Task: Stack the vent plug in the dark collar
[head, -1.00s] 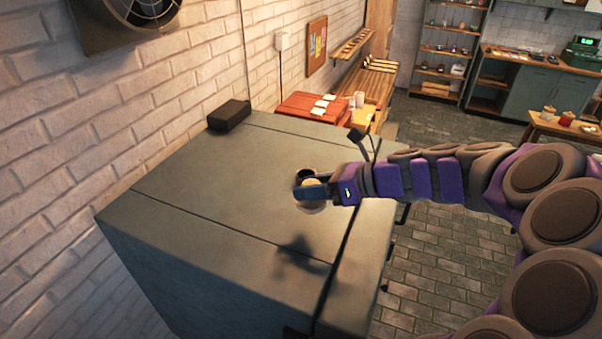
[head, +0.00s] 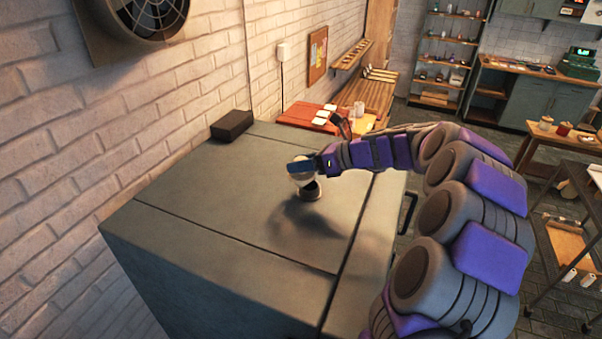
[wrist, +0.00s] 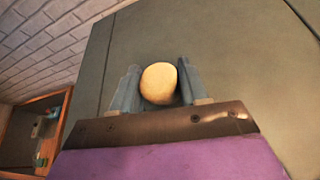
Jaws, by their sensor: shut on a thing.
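My gripper (head: 299,167) is shut on the pale, rounded vent plug (head: 298,179), holding it above the grey cabinet top. In the wrist view the plug (wrist: 158,84) shows as a cream dome between the two grey-blue fingers (wrist: 160,75). The dark collar (head: 313,192), short and round with a dark opening, stands on the cabinet top. In the head view it is just below and right of the plug, partly overlapped by it. I cannot tell the exact gap between them. The collar is hidden in the wrist view.
The cabinet top (head: 225,195) has wide free room around the collar, crossed by thin seams. A dark box (head: 232,125) sits at its back left corner, near the brick wall (head: 60,150).

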